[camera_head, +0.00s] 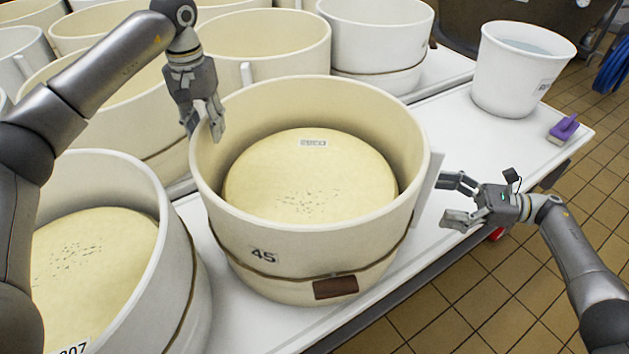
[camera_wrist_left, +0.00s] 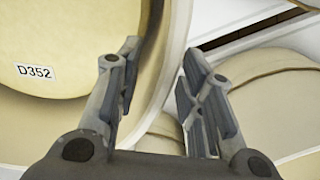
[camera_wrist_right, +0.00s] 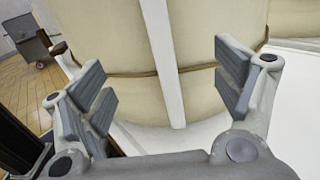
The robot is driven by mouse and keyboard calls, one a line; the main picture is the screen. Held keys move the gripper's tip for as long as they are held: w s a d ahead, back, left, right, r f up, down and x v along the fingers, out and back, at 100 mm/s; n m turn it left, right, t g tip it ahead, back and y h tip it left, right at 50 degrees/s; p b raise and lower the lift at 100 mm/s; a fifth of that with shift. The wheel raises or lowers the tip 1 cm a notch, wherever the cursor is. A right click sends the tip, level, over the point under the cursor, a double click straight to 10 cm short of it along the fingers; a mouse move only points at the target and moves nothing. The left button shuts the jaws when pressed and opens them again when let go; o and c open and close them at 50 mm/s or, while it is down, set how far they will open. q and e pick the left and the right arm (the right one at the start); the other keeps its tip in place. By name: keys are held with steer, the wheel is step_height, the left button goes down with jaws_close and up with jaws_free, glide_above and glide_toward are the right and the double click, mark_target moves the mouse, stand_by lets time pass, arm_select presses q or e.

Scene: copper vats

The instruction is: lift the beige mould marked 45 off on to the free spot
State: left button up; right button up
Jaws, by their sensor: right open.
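The beige mould marked 45 (camera_head: 262,256) stands on the white table with a round pale cheese (camera_head: 310,178) inside it. My left gripper (camera_head: 203,125) is open at the mould's far left rim, fingers pointing down. In the left wrist view the rim (camera_wrist_left: 172,50) runs between its fingers (camera_wrist_left: 160,78), without visible contact. My right gripper (camera_head: 450,200) is open, just right of the mould and apart from it. In the right wrist view the mould's upright white strip (camera_wrist_right: 162,60) shows between the fingers (camera_wrist_right: 165,85). The free spot seems to be the bare tabletop (camera_head: 465,130) right of the mould.
A white bucket (camera_head: 515,75) and a purple brush (camera_head: 563,130) stand toward the table's right end. Another mould (camera_head: 150,270) with cheese is close at the front left. Several moulds (camera_head: 265,45) crowd behind. Tiled floor (camera_head: 440,300) lies beyond the table edge.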

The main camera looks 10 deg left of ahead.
mark_target(211, 144)
arm_select(q)
steer(key=shift+f, duration=2.55)
arm_select(e)
steer(key=shift+a, duration=2.5)
arm_select(q)
steer(key=shift+c, duration=0.4)
arm_select(e)
steer(key=shift+c, duration=0.4)
